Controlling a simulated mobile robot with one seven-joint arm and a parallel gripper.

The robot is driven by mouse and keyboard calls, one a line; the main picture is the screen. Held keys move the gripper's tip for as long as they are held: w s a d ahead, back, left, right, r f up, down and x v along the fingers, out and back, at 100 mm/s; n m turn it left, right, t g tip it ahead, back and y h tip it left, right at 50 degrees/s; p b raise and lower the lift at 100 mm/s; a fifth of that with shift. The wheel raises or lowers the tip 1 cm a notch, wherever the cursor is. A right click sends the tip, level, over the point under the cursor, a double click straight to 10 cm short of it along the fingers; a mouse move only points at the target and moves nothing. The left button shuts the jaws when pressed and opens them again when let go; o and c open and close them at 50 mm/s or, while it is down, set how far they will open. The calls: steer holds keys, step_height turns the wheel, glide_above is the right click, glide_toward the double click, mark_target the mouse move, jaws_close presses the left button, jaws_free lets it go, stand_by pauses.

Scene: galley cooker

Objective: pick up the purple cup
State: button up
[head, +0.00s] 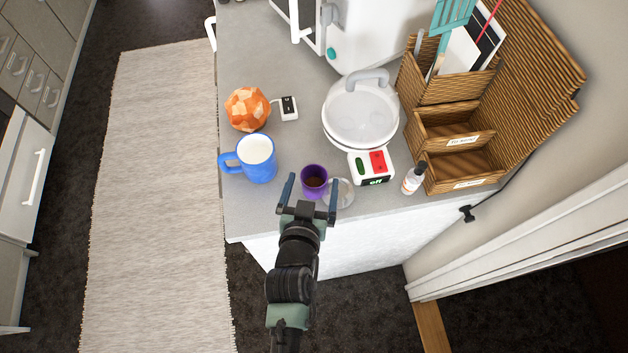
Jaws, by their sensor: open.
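The purple cup (306,190) stands upright on the grey counter (240,212), near its front edge. My gripper (311,186) reaches in from below in the picture. It is open, with one blue finger to the left of the cup and the other to the right. The cup shows between the fingertips. I cannot tell whether either finger touches it, or how high the gripper is relative to the cup.
A blue mug (262,173) stands left of the cup. A clear round dish (345,192) is close on the right. A red-and-green switch box (371,167), a white lidded pot (361,112), a small bottle (412,180) and a wicker organiser (440,90) stand nearby. An orange faceted ball (247,109) is behind the mug.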

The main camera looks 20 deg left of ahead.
mark_target(316, 175)
steer(key=shift+p+x, duration=0.3)
steer(key=shift+x, duration=2.05)
steer(key=shift+d+f, duration=0.1)
steer(key=c, duration=1.5)
step_height(316, 175, up, 10)
steer(key=shift+r+p, duration=0.1)
steer(key=shift+p, duration=0.45)
